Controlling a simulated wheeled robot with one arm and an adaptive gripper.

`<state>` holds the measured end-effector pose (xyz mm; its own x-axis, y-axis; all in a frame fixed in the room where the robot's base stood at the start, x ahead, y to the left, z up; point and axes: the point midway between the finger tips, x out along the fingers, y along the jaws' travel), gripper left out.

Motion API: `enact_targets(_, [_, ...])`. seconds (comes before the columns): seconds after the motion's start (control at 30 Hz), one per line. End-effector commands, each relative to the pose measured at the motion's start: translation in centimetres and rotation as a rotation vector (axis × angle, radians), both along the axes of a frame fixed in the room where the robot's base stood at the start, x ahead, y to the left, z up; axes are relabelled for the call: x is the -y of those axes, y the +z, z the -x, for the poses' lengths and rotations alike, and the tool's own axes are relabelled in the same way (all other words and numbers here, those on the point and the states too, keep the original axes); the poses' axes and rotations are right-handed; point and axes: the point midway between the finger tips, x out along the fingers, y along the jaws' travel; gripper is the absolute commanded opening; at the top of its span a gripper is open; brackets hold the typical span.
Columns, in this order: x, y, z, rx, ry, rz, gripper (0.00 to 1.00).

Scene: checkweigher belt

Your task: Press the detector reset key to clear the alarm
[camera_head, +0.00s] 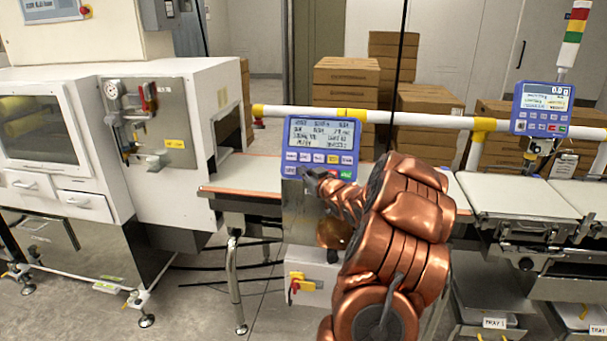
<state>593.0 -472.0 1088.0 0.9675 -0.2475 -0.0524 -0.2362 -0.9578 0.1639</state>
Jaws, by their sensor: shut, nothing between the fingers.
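The blue detector panel (321,145) stands upright at the middle of the view, with a lit text screen (322,134) and rows of small keys below it. My gripper (309,174) is shut and empty. Its tips are at the lower edge of the panel, close to the bottom row of keys. I cannot tell whether they touch it. My copper-coloured arm reaches in from the lower right. The key labels are too small to read.
A white machine (110,150) stands at the left. A white rail (420,119) with yellow joints runs behind the panel. A second blue panel (542,109) showing 0.0 g and a signal tower (574,35) stand at the right. Conveyor belts (510,195) flank my arm.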

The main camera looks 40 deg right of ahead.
Motion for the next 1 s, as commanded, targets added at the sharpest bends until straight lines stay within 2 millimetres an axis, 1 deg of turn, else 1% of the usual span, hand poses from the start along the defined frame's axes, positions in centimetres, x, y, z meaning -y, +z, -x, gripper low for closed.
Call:
enact_targets(0.17, [-0.5,0.3,0.4,0.0,0.0,0.0,0.0])
enact_targets(0.57, [-0.8,0.4,0.6,-0.001,0.0,-0.001,0.0])
enact_targets(1.0, [-3.1,1.9,2.2,0.001,-0.001,0.0,0.0])
